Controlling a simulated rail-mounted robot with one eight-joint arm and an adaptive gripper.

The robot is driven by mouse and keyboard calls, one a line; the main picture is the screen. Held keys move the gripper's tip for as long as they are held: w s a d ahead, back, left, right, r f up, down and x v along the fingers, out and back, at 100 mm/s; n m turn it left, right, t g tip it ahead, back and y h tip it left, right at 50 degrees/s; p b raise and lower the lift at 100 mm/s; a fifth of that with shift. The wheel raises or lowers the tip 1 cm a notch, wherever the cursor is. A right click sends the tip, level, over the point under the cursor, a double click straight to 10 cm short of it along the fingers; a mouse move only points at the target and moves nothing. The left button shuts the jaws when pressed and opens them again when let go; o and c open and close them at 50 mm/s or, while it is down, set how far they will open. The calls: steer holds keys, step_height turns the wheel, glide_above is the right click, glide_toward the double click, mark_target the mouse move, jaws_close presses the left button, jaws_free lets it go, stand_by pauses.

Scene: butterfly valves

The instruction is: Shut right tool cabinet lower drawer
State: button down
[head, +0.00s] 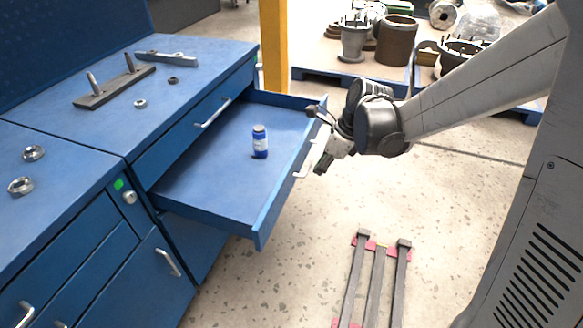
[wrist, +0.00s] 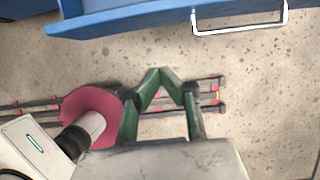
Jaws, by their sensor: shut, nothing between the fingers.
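The right tool cabinet's lower drawer (head: 215,190) is blue and pulled far out below a closed upper drawer (head: 195,125). A small blue bottle with a white band (head: 260,142) stands upright inside it. The drawer's pale handle (head: 301,173) is on its outer front, partly hidden by my gripper. My gripper (head: 322,163) is just outside the drawer front, beside the handle. In the wrist view, my gripper (wrist: 160,74) is shut and empty, with its fingertips over bare floor. The drawer front (wrist: 130,17) and white handle (wrist: 240,29) lie beyond the tips, apart from them.
Metal parts (head: 115,85) and rings (head: 34,153) lie on the cabinet tops. Dark bars with red pieces (head: 375,270) lie on the floor in front. A yellow post (head: 274,45) stands behind the drawer. Pallets with pipe parts (head: 396,40) are at the back.

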steer(key=b, duration=0.3)
glide_toward(286, 192)
step_height(286, 192, down, 5)
steer(key=d, duration=0.2)
steer(key=shift+w+a+b, duration=0.15)
steer(key=shift+w+a, duration=0.05)
steer(key=shift+a, duration=0.65)
steer(key=shift+w+a+b, duration=0.15)
steer(key=shift+a, duration=0.7)
steer(key=shift+a, duration=0.1)
